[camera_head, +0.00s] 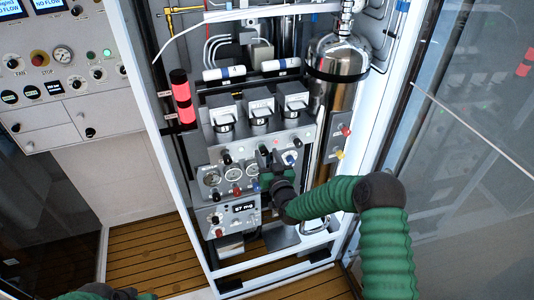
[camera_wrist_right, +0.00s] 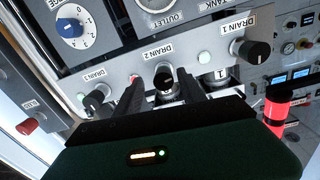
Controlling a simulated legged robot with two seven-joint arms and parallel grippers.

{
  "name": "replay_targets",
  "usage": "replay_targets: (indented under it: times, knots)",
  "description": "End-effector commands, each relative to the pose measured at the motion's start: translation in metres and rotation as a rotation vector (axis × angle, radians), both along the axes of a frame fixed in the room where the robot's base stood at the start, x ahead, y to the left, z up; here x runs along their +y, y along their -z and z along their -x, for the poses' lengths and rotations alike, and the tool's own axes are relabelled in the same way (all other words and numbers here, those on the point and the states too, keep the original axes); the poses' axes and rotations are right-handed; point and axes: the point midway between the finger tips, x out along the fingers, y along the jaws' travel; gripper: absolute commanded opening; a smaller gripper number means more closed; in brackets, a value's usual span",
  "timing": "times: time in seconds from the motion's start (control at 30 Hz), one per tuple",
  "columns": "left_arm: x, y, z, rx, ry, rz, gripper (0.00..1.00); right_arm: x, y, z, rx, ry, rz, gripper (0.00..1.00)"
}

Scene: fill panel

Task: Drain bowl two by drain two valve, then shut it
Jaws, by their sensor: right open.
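The panel has a row of drain valves, each a black knob with a white label. In the right wrist view, the middle knob, labelled DRAIN 2 (camera_wrist_right: 163,82), lies between the two fingers of my right gripper (camera_wrist_right: 161,88). The fingers are open, one on each side of it; I cannot tell whether they touch it. In the head view, my right gripper (camera_head: 270,163) is at the panel below the three bowls and hides this knob. Bowl two (camera_head: 260,121) is the middle one; its liquid level is too small to tell.
Another drain knob (camera_wrist_right: 259,52) and a third one (camera_wrist_right: 95,98) flank the middle one closely. A blue selector knob (camera_wrist_right: 70,28) is nearby. A steel cylinder (camera_head: 341,100) stands right of the bowls, and a red-lit stack light (camera_head: 183,95) stands left.

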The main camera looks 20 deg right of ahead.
Motion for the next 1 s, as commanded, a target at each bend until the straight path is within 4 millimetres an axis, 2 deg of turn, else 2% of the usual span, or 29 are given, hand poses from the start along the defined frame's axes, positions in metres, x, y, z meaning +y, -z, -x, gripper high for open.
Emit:
replay_targets:
  times: [0.23,0.6,1.0]
  knots:
    - [0.0001,0.0001,0.0002,0.0,0.0,0.0,0.36,0.0011,0.0009,-0.0024,0.001,-0.001,0.0,0.47]
    - [0.0001,0.0001,0.0001,0.0,0.0,0.0,0.36,0.0009,0.0002,-0.0013,0.0,-0.002,0.0,0.0]
    - [0.0001,0.0048,0.0001,0.0,0.0,0.0,0.36,-0.0001,0.0014,-0.0011,0.001,0.0,-0.032,0.0]
